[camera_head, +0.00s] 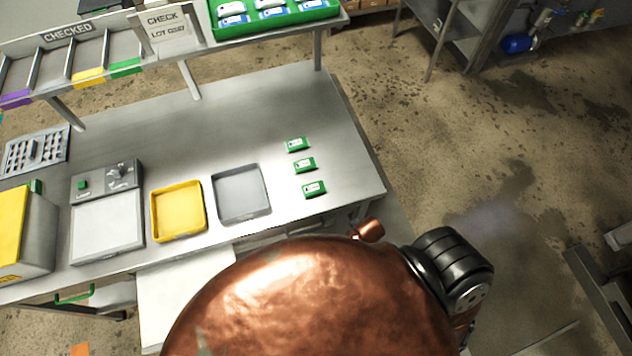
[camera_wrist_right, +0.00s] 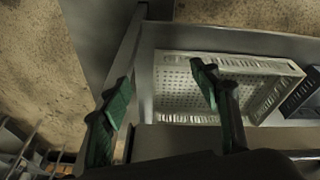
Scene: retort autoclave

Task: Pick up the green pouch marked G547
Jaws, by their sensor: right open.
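Three small green pouches with white labels lie apart in a row on the right end of the steel table in the head view: a far pouch (camera_head: 298,144), a middle pouch (camera_head: 304,165) and a near pouch (camera_head: 314,189). Their markings are too small to read, so I cannot tell which is G547. My right gripper (camera_wrist_right: 165,100) is open and empty in the right wrist view, with its green-padded fingers wide apart. No pouch shows in that view. My left gripper is not in view.
A grey tray (camera_head: 241,219), a yellow tray (camera_head: 152,229) and a scale (camera_head: 107,244) stand left of the pouches. A green crate (camera_head: 220,32) of pouches sits on the raised shelf. A perforated basket (camera_wrist_right: 160,116) lies beyond my right fingers. My copper-coloured body covers the lower middle.

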